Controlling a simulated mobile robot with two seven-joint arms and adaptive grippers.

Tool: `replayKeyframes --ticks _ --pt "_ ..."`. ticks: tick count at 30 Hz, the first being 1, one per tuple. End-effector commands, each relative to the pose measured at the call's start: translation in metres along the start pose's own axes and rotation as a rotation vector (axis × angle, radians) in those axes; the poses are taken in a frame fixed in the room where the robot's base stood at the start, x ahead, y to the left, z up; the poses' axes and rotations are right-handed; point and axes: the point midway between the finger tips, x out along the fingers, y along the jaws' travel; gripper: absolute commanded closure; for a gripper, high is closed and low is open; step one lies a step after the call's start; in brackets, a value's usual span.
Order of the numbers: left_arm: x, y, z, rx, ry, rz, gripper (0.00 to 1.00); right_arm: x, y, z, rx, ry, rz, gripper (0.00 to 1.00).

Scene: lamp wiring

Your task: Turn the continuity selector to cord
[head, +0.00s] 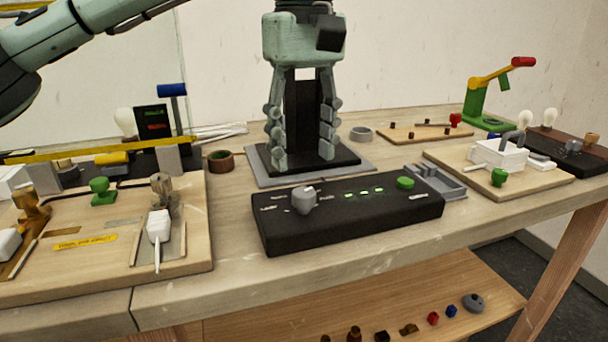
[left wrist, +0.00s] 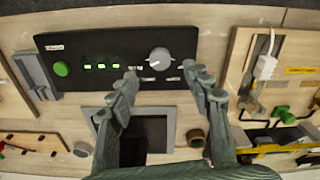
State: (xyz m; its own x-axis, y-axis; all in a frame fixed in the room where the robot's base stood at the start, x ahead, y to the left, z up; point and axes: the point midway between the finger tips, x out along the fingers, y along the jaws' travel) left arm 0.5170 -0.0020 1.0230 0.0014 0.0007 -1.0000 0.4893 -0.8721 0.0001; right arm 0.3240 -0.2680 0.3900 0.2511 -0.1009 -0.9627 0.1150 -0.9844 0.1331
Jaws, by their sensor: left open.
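The continuity selector is a grey round knob (head: 303,201) with small pale labels around it, on the left part of a black box (head: 345,222). The knob also shows in the left wrist view (left wrist: 160,60). The label words are too small to read, and I cannot tell which one it points at. My left gripper (head: 304,160) is open and empty, fingers pointing down, above and behind the box in the head view. In the left wrist view the knob lies just beyond the gap between its fingertips (left wrist: 160,75). My right gripper is not in view.
Three green lights (head: 364,192) and a green button (head: 405,183) sit on the box. A grey-rimmed black stand (head: 262,178) is behind it. Wiring boards flank the box: one with a white plug (head: 158,226) at left, one with a white block (head: 497,156) at right.

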Motion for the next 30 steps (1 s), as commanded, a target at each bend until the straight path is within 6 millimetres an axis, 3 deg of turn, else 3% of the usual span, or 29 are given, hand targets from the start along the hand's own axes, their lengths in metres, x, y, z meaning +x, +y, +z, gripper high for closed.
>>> replayKeyframes --ticks 9,21,30 --pt "0.049 0.0 0.0 -0.001 -0.001 -0.001 0.51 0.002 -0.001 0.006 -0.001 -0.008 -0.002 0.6" --pt "0.059 0.0 0.0 0.0 -0.001 0.0 0.51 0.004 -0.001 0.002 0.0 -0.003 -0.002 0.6" --pt "0.059 0.0 0.0 0.0 -0.001 0.0 0.86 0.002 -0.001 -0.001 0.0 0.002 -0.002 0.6"
